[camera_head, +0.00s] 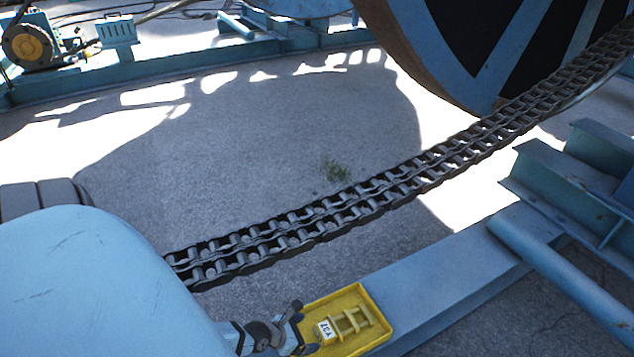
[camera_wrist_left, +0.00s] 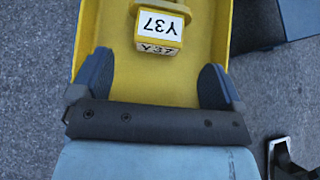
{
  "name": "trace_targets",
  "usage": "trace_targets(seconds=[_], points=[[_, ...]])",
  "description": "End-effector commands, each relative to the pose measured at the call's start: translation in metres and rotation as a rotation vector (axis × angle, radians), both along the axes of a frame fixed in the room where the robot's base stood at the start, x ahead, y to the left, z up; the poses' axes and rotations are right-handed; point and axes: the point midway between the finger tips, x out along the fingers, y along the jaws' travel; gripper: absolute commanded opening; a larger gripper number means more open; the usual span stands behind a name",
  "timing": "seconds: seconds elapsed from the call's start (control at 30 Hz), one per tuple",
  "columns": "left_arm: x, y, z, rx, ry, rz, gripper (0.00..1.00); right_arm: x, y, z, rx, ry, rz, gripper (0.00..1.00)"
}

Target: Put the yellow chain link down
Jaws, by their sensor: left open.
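The yellow chain link (camera_head: 350,321) lies in a shallow yellow tray (camera_head: 378,334) at the bottom middle of the head view. Its white label reads Y37. In the left wrist view the link (camera_wrist_left: 160,28) shows at the top, partly cut off by the frame edge, with the tray floor (camera_wrist_left: 120,62) around it. My left gripper (camera_head: 304,328) is at the tray's left end. In the left wrist view its two dark fingertips (camera_wrist_left: 155,82) stand wide apart with nothing between them, and the link is just beyond them. My right gripper is not in view.
The tray sits on a blue steel beam (camera_head: 440,290). A dark double chain (camera_head: 320,222) runs from behind my left arm up to a large reel (camera_head: 470,60) at the upper right. Blue steel frames (camera_head: 580,180) stand at the right. The concrete behind the chain is open.

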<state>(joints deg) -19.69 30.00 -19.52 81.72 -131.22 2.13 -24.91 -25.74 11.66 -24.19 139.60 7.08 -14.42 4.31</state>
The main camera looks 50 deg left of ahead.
Motion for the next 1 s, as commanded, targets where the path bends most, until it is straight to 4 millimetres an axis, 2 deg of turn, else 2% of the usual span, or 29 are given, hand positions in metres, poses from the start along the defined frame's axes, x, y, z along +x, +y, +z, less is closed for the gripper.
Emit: trace_targets(seconds=[0.07, 0.3, 1.0], points=[[-0.013, 0.004, 0.014, 0.000, 0.001, -0.001, 0.93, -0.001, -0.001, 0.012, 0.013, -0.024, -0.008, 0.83], [-0.032, 0.009, 0.026, 0.001, 0.001, -0.001, 0.93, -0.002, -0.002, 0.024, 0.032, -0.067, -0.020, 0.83], [-0.033, 0.010, 0.027, 0.001, 0.000, -0.001, 0.93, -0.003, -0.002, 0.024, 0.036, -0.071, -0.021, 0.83]])
